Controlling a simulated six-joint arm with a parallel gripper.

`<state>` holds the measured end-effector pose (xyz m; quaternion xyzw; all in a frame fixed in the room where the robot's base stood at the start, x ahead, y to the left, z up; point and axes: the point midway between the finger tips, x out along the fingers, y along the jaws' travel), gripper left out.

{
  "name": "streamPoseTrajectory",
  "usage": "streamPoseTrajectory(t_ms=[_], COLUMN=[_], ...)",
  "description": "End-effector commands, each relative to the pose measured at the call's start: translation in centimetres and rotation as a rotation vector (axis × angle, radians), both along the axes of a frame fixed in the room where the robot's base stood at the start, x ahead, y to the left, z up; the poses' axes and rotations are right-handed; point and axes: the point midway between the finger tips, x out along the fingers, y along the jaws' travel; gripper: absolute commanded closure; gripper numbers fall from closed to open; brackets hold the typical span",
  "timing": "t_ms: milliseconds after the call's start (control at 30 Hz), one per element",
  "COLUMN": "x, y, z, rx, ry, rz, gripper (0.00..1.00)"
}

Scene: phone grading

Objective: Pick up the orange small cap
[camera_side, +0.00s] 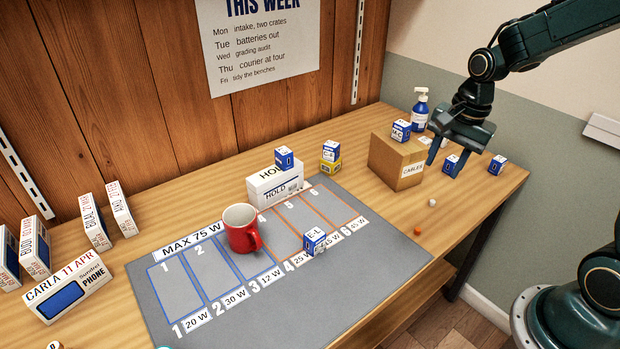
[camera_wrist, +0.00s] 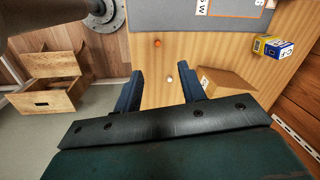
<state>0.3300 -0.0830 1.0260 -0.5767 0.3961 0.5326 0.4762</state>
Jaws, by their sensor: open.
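The orange small cap (camera_side: 418,231) lies on the bare wood of the bench, right of the grey mat. It also shows in the wrist view (camera_wrist: 157,43), beyond the fingertips and between their lines. My gripper (camera_side: 451,158) is open and empty, held above the right end of the bench. In the wrist view its two fingers (camera_wrist: 160,84) stand wide apart. A small white cap (camera_side: 432,202) lies on the wood a little behind the orange one. In the wrist view the white cap (camera_wrist: 169,78) appears between the fingertips, nearer than the orange cap.
A cardboard box (camera_side: 398,165) stands left of my gripper with a small blue box (camera_side: 401,131) on top. More blue boxes (camera_side: 497,165) sit near it. The grey mat (camera_side: 385,258) holds a red mug (camera_side: 241,229). Wood around the orange cap is clear.

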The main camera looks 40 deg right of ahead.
Motion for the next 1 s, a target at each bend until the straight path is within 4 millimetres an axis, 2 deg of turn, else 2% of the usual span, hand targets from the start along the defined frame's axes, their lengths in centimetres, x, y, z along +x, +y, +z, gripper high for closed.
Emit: streamPoseTrajectory(t_ms=[200, 400, 767, 1000], x=[1.4, 2.0, 2.1, 2.1], y=[-2.2, -3.4, -3.7, -3.4], z=[-4.3, -6.9, -7.7, -9.6], rx=[0.060, 0.091, 0.098, 0.099], ry=[0.079, 0.120, 0.132, 0.134], rz=[-0.244, -0.388, -0.428, -0.426], gripper=[0.59, 0.59, 0.59, 0.59])
